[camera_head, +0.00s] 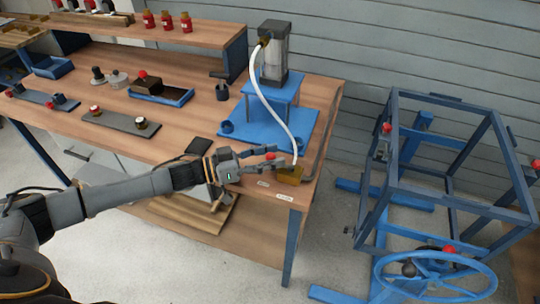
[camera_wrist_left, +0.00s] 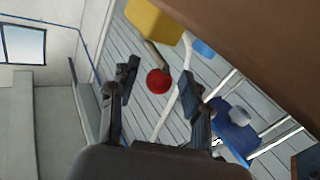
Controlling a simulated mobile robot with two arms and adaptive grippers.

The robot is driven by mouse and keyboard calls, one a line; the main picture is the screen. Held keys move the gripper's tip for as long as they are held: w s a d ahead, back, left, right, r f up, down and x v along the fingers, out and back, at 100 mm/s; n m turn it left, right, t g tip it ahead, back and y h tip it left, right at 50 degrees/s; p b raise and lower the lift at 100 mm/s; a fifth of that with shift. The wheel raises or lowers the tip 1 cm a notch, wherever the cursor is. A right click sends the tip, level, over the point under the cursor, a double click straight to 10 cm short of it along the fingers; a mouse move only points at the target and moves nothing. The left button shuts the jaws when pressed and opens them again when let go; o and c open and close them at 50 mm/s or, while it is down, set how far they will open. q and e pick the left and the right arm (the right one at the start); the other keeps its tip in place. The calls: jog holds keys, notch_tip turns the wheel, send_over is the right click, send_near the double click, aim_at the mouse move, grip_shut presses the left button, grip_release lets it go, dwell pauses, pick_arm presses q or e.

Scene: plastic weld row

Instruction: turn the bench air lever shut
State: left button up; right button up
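The bench air lever ends in a red ball knob (camera_head: 270,156) beside a yellow-brass valve block (camera_head: 289,174) at the bench's front right corner. My left gripper (camera_head: 264,161) reaches in from the left at the knob. In the left wrist view the red knob (camera_wrist_left: 158,81) shows between the two spread fingers of my left gripper (camera_wrist_left: 160,80), with a visible gap on each side. The yellow block (camera_wrist_left: 155,20) is beyond it, joined to the knob by a short stem. The fingers hide part of the lever in the head view. My right gripper is not in view.
A white hose (camera_head: 267,98) runs from the press cylinder (camera_head: 272,60) down to the valve block. The press's blue base (camera_head: 265,128) stands just behind. A black pad (camera_head: 198,146) lies near the front edge. A blue frame with a handwheel (camera_head: 435,275) stands right.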

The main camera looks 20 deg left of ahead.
pick_arm(q)
jog(key=v, duration=1.2)
dwell(0.3)
